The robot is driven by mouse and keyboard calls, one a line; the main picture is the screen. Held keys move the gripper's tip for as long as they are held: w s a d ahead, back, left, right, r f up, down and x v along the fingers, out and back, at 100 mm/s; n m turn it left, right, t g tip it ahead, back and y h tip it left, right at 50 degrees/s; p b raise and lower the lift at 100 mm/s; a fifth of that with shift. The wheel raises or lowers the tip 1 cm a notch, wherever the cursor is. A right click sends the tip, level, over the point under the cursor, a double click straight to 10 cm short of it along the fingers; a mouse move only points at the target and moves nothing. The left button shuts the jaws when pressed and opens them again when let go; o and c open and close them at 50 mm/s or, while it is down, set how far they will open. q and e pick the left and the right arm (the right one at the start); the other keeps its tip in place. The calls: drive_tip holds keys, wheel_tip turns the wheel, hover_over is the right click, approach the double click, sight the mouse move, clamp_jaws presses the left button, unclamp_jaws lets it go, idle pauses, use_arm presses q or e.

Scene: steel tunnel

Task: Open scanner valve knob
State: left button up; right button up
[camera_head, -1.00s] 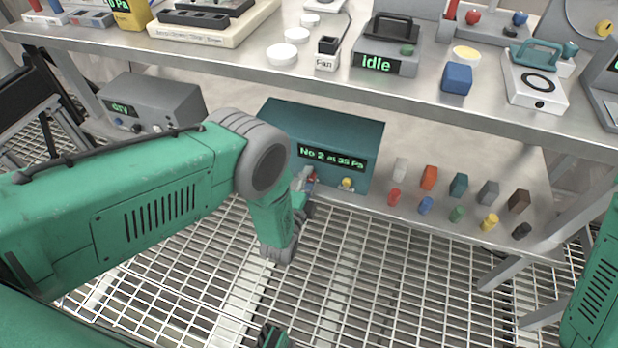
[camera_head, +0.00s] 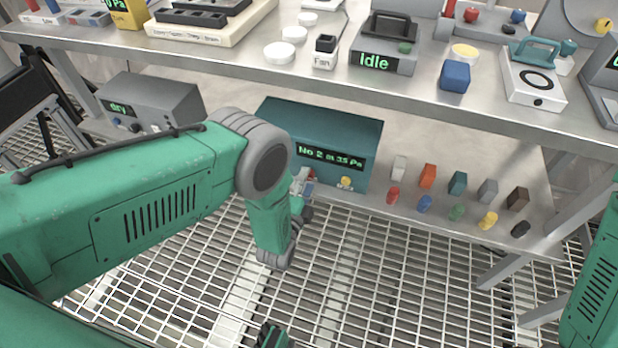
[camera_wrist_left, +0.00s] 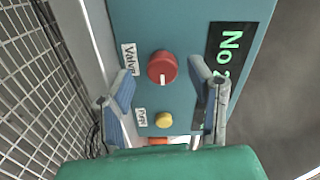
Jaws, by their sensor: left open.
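The teal scanner box (camera_head: 340,128) sits on the lower shelf, its display reading "No 2 at 35 Pa". In the left wrist view, its red valve knob (camera_wrist_left: 162,67) has a white mark and stands beside a "Valve" label. A smaller yellow knob (camera_wrist_left: 164,120) is beside it, with a label I cannot read clearly. My left gripper (camera_wrist_left: 164,84) is open, with one finger on each side of the red knob and no clear contact. In the head view, my left gripper (camera_head: 303,190) is at the box's lower left front and mostly hides the red knob.
A grey box reading "dry" (camera_head: 150,103) stands left on the lower shelf. Several small coloured blocks and cylinders stand to the right, including an orange block (camera_head: 428,176). The upper metal shelf (camera_head: 220,62) overhangs the scanner box. Open grating (camera_head: 400,285) lies in front.

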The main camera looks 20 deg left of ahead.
use_arm(q)
drive_tip(key=s, duration=1)
drive_tip(key=shift+s, duration=0.25)
drive_tip(key=shift+a+f, duration=0.1)
drive_tip(key=s+a+r+n+g+y+p, duration=0.1)
drive_tip(key=s+a+r+n+g+p, duration=0.2)
drive_tip(key=s+a+n+g+p, duration=0.55)
drive_tip(key=s+a+r+n+g, duration=0.1)
drive_tip(key=s+r+n+g, duration=0.2)
drive_tip(key=s, duration=0.5)
drive_tip(key=s+a+r+n+g, duration=0.1)
drive_tip(key=s+r+n+g, duration=0.3)
drive_tip(key=s+r+g, duration=0.2)
drive_tip(key=shift+s+a+r+p, duration=0.25)
drive_tip(key=shift+s+a+p, duration=0.15)
drive_tip(key=shift+s, duration=0.75)
